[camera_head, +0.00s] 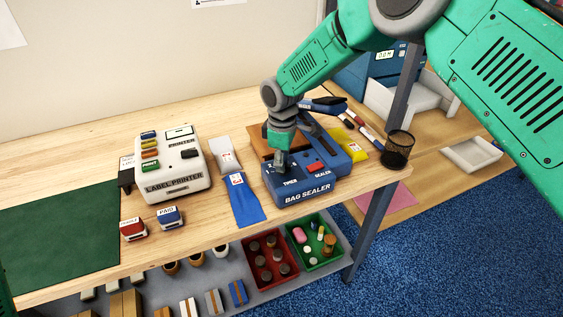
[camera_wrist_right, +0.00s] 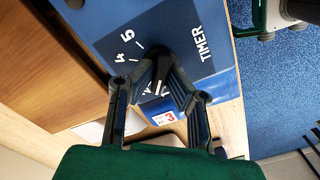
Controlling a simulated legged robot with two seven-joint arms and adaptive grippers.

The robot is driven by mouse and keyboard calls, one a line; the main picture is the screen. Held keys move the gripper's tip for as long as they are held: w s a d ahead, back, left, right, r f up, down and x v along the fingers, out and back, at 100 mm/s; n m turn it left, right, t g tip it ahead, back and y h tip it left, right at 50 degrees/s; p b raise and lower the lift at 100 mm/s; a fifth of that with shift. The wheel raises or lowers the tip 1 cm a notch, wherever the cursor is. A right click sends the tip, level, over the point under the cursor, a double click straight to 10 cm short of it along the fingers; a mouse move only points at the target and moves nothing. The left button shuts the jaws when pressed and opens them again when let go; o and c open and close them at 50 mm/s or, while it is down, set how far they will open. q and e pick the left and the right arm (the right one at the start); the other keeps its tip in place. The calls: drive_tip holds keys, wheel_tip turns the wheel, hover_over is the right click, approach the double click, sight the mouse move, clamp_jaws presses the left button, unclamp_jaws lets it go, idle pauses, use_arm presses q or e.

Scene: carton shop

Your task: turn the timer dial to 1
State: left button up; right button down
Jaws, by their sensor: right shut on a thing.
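The blue bag sealer (camera_head: 305,182) stands near the right end of the table, with a red switch on its top. Its timer dial lies under my right gripper (camera_head: 281,167) in the head view and is hidden there. In the right wrist view the bag sealer's blue top (camera_wrist_right: 160,38) shows the word TIMER and the numbers 4 and 5. My right gripper (camera_wrist_right: 160,85) is shut on the timer dial (camera_wrist_right: 158,86), which shows only as a dark knob with a pale pointer line. The 1 mark cannot be read. My left gripper is not in view.
A white label printer (camera_head: 172,178), a blue pouch (camera_head: 244,203) and two stamps (camera_head: 170,217) stand left of the sealer. A black mesh cup (camera_head: 397,150) is close on the right. Red (camera_head: 250,272) and green bins sit on the lower shelf.

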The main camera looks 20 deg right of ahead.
drive_tip(key=shift+w+r+n, duration=0.15)
drive_tip(key=shift+n, duration=1.95)
drive_tip(key=c, duration=1.6)
unclamp_jaws()
wheel_tip(320, 180, up, 12)
drive_tip(key=shift+f, duration=0.15)
